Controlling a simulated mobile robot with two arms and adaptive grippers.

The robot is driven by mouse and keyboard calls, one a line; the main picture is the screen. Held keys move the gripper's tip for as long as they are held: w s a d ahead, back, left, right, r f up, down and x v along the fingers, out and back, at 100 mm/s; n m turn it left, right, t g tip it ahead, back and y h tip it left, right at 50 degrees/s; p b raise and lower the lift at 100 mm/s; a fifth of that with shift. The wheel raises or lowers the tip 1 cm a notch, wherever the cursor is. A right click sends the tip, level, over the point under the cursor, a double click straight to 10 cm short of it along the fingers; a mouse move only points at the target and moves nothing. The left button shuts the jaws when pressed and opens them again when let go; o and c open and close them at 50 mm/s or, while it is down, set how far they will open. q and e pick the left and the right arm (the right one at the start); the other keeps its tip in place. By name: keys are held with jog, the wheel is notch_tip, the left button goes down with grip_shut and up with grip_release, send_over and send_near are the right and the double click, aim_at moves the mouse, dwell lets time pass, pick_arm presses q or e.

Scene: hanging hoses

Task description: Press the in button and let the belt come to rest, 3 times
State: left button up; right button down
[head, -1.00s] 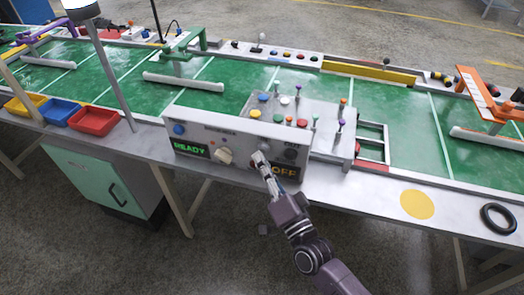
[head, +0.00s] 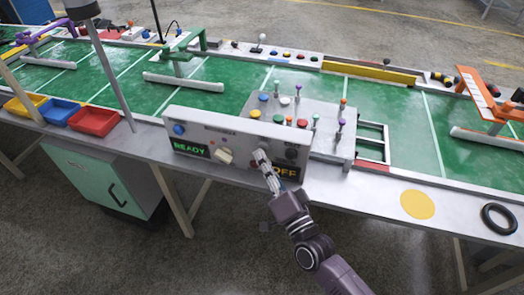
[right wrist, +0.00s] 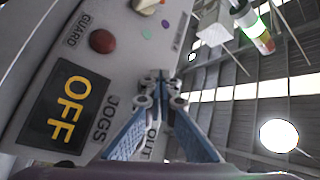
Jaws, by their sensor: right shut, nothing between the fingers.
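The grey control box (head: 215,140) stands at the front edge of the belt table, with a green READY display (head: 191,149) and an orange OFF display (head: 285,172). My right gripper (head: 261,157) is shut and empty, its fingertips at the right part of the box's front. In the right wrist view the fingertips (right wrist: 160,88) are beside the OUT label (right wrist: 152,139). The in button cannot be made out; the gripper may cover it. Whether the fingertips touch a button cannot be told. The green belt (head: 395,113) has white cross lines. My left gripper is out of view.
A red button (right wrist: 102,41) sits beside the GUARD label. Yellow, blue and red bins (head: 93,122) stand at the left. A yellow disc (head: 417,204) and a black ring (head: 498,218) lie on the right front edge.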

jog(key=shift+s+a+p, duration=0.25)
jog(key=shift+s+p, duration=0.15)
jog(key=shift+s, duration=0.5)
jog(key=s, duration=0.1)
jog(key=s+a+p, duration=0.1)
jog(key=s, duration=0.2)
jog(key=shift+s+a+p, duration=0.3)
jog(key=shift+s, duration=0.05)
dwell(3.7)
